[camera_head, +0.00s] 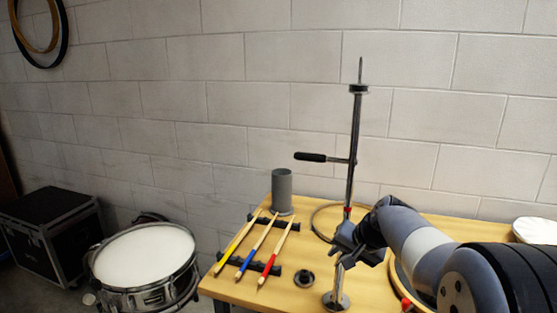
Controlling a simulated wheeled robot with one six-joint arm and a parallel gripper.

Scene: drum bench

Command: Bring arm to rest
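My arm (425,245) reaches in from the lower right over the wooden bench (225,290). My gripper (345,255) is at the bench's middle, beside or in front of the lower part of an upright metal stand (355,130). I cannot tell whether it touches the stand. Its fingers are small and overlap the stand, so whether they are open or shut is unclear, and I see nothing clearly held. The stand has a black-handled side lever (311,157) and a round foot (335,301).
Three drumsticks, yellow (238,241), blue (257,245) and red (274,251), lie on a black rack left of my gripper. A grey cup (282,190) stands behind them. A small black ring-shaped part (304,279) lies nearby. A snare drum (145,257) stands left of the bench.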

